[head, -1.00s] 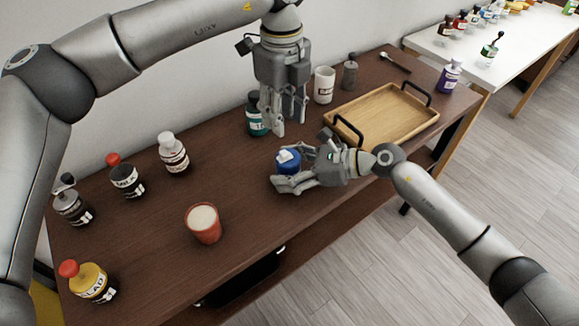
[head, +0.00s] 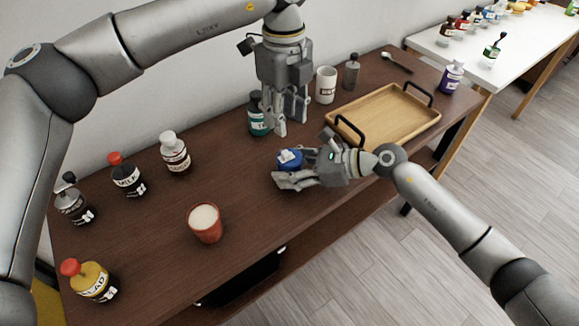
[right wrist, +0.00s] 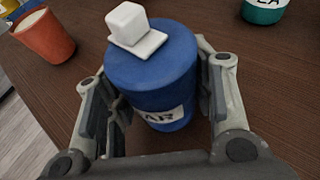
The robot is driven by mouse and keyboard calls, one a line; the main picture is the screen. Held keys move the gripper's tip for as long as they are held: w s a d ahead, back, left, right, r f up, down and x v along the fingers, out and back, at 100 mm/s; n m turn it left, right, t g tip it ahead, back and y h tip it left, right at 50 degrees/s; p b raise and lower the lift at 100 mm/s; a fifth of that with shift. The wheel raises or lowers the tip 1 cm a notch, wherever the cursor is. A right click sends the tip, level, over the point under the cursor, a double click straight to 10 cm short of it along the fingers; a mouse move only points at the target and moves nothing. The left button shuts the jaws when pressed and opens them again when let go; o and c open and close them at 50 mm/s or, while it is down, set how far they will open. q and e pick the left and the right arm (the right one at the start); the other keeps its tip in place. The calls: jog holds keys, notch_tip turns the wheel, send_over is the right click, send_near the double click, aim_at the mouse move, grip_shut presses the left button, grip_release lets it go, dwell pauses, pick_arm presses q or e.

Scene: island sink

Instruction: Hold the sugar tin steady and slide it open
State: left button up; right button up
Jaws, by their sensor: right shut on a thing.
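The sugar tin (head: 291,163) is a blue round tin standing upright on the brown table. A small white plate with a white knob (right wrist: 131,27) lies on its top. In the right wrist view the tin (right wrist: 160,70) shows part of its label, ending in "AR". My right gripper (head: 288,168) is shut on the tin's sides, with one finger on each side of it. My left gripper (head: 288,126) hangs fingers down behind the tin, above and beside the teal jar. Its fingers are parted with nothing visible between them, and it is clear of the tin.
The teal jar (head: 257,117) stands close to my left gripper. A white mug (head: 326,86), a grey bottle (head: 351,73) and a wooden tray (head: 385,118) are to the right. An orange cup (head: 205,224) and several jars stand to the left. The table between the tin and cup is clear.

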aim_at(286, 152)
pick_arm(q)
jog(key=shift+r, duration=0.1)
dwell(0.4)
notch_tip(286, 152, down, 10)
jog(key=m, duration=0.2)
jog(key=shift+m, duration=0.3)
dwell(0.4)
grip_shut()
